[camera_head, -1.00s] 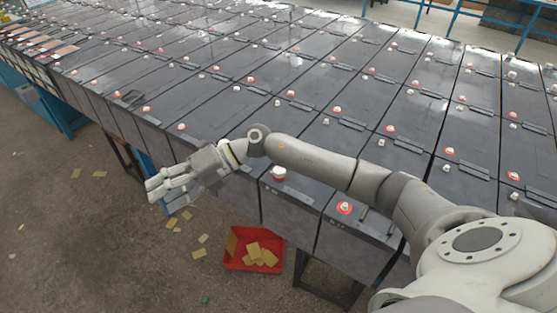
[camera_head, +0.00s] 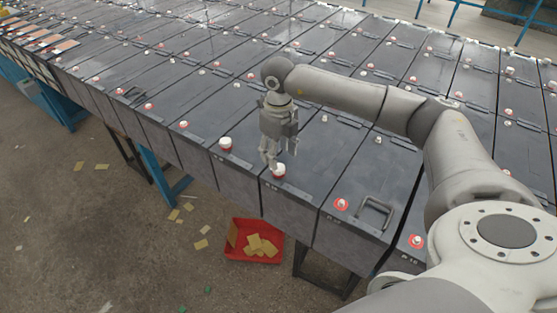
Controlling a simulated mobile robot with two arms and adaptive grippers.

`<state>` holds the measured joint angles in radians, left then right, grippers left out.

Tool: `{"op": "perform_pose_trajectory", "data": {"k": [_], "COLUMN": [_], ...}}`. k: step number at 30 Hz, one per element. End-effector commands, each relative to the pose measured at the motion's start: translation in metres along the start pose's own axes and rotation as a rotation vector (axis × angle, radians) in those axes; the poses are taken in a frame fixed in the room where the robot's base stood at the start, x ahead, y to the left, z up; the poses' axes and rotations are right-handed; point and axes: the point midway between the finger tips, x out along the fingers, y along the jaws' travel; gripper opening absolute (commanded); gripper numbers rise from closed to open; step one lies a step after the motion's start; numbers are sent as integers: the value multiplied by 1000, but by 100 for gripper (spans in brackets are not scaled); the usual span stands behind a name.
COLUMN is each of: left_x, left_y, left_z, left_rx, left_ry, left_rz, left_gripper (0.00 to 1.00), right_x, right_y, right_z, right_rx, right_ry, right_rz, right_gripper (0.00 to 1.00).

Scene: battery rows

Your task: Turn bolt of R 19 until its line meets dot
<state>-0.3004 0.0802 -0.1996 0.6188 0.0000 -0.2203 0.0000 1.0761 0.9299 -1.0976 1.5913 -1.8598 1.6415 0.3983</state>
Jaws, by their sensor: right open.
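My right gripper (camera_head: 271,163) is open and points down over the front row of dark grey batteries. Its fingertips are beside a bolt with a white top and red base (camera_head: 279,170), just left of it in the picture; I cannot tell whether they touch. Other front-row bolts are a white-topped one (camera_head: 225,144) to the left, and red-ringed ones to the right (camera_head: 341,204) and farther right (camera_head: 417,240). Small labels are on the front faces, but I cannot read surely which is R 19. The bolts' lines and dots are too small to make out. My left gripper is not in view.
A raised black handle (camera_head: 375,212) stands on a front-row battery right of the gripper. A red tray (camera_head: 254,241) with yellowish plates is on the floor below the front edge. Loose plates lie around it. More battery rows fill the back.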

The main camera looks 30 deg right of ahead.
Motion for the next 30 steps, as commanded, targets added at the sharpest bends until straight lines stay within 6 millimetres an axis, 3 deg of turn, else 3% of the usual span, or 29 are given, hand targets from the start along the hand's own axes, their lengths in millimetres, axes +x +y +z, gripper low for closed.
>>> {"op": "perform_pose_trajectory", "data": {"k": [9, 20, 30], "left_x": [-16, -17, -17], "left_y": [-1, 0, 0], "left_z": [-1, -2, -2], "left_rx": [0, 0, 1], "left_ry": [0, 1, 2], "left_rz": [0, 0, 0], "left_gripper": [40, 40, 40], "right_x": [44, 50, 50], "right_y": [1, 1, 1], "right_z": [0, 1, 1], "right_rx": [0, 0, 0], "right_ry": [1, -2, -2], "right_rz": [2, 2, 3], "right_gripper": [51, 51, 8]}}
